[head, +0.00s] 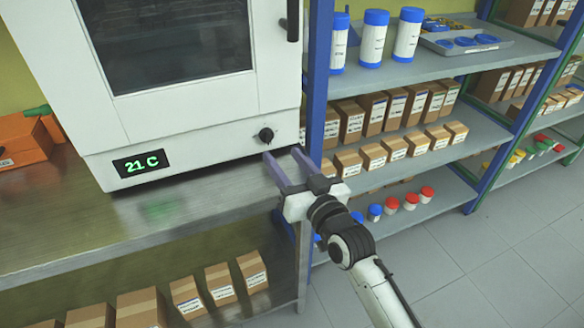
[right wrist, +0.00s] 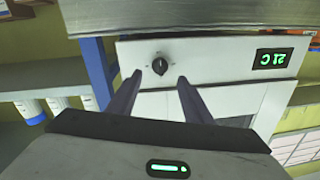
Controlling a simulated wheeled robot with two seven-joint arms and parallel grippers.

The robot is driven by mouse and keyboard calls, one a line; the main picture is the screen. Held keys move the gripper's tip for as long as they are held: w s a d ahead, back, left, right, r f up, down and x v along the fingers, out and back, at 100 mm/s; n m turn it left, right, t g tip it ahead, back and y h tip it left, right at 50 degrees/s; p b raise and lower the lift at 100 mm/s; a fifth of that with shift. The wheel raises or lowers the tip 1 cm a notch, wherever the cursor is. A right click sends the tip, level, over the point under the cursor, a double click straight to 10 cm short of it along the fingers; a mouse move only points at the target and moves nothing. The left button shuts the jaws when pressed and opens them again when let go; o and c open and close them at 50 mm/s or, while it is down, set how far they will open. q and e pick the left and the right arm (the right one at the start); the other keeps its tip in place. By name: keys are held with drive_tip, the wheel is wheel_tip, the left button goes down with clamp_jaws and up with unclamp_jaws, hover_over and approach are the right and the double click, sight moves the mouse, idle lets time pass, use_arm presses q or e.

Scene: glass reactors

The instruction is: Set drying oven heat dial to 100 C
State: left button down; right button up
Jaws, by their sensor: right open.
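The white drying oven (head: 200,121) stands on a metal bench, with a dark window in its door. Its display (head: 141,163) reads 21 C in green. The black heat dial (head: 266,135) is at the lower right of the oven front. My right gripper (head: 284,153) is open and empty, with its fingertips just below and right of the dial. In the right wrist view, which is upside down, the dial (right wrist: 160,66) shows ahead between and just beyond the two fingertips (right wrist: 159,78), apart from them. My left gripper is not in view.
The metal bench (head: 60,225) has free room in front of the oven. An orange box (head: 22,140) stands left of it. A blue upright post (head: 318,80) and shelves with boxes and bottles are close on the right. A black door handle (head: 293,20) sticks out above the dial.

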drive_tip(key=shift+v, duration=1.65)
drive_tip(key=s+d+f+g+h, duration=0.3)
drive_tip(key=s+d+f+g, duration=0.4)
drive_tip(key=s+f, duration=0.55)
drive_tip(key=s+d+f+g+h, duration=0.25)
drive_tip(key=s+d, duration=0.25)
drive_tip(key=s, duration=0.5)
drive_tip(key=s+d+f+g+h, duration=0.15)
drive_tip(key=s+d+g, duration=0.35)
drive_tip(key=s, duration=0.5)
drive_tip(key=w+a+f+t+y, duration=0.1)
drive_tip(key=a+f+t, duration=0.1)
drive_tip(key=f, duration=0.4)
drive_tip(key=w+a+f+t+y, duration=0.1)
drive_tip(key=w+a+f+t, duration=0.1)
drive_tip(key=f+t, duration=0.2)
drive_tip(key=shift+w+a+f, duration=0.2)
drive_tip(key=shift+w+f, duration=0.1)
drive_tip(key=shift+f, duration=1)
